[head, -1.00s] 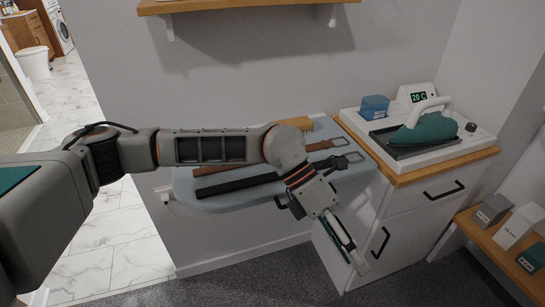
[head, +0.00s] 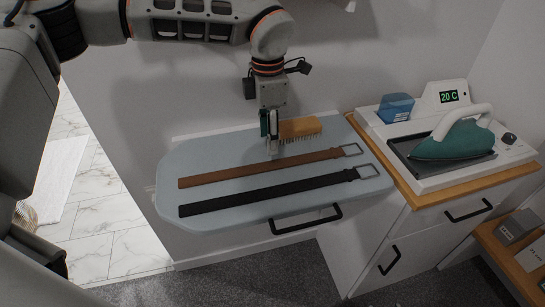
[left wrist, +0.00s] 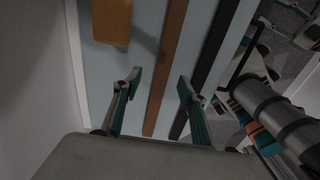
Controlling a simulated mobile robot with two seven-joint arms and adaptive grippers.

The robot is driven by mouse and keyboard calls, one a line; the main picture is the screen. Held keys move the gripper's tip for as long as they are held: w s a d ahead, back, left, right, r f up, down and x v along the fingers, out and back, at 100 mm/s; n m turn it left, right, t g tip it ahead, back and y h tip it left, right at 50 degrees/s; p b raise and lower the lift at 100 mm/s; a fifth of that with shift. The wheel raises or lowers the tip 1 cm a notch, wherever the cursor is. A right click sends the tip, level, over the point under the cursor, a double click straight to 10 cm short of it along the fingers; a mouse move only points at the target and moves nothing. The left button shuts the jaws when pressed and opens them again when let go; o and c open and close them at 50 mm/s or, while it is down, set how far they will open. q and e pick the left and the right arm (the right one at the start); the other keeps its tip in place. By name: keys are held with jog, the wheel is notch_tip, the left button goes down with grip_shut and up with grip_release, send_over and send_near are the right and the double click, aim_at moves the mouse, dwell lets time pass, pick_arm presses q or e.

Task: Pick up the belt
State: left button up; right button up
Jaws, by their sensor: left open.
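Two belts lie straight, side by side, on a pale blue ironing board (head: 225,150). The brown belt (head: 235,174) is nearer the wall and the black belt (head: 250,195) nearer the front edge; both have square metal buckles at the right. My left gripper (head: 271,148) points down over the board, just wall-side of the brown belt's middle. In the left wrist view, the left gripper (left wrist: 157,86) is open and empty, with the brown belt (left wrist: 166,65) between its fingers in the picture. The black belt (left wrist: 207,60) passes behind the right finger. My right gripper is not in view.
A wooden brush (head: 300,127) lies on the board close behind the left gripper; it also shows in the left wrist view (left wrist: 112,22). A cabinet (head: 410,225) with a green iron (head: 455,140) and a blue container (head: 396,107) stands right of the board. The wall rises behind.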

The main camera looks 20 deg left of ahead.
aim_at(271, 164)
pick_arm(q)
jog(key=shift+s+d+f, duration=0.1)
jog(key=shift+s+f, duration=0.1)
jog(key=shift+f, duration=0.35)
jog(key=shift+s+f, duration=0.2)
jog(key=shift+f, duration=0.35)
jog(key=f, duration=0.4)
jog(key=shift+w+d+f, duration=0.1)
jog(key=shift+d, duration=0.2)
jog(key=shift+f, duration=0.35)
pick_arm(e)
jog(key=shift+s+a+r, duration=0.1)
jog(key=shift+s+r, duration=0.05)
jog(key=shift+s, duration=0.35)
pick_arm(q)
jog(key=c, duration=1.1)
grip_shut()
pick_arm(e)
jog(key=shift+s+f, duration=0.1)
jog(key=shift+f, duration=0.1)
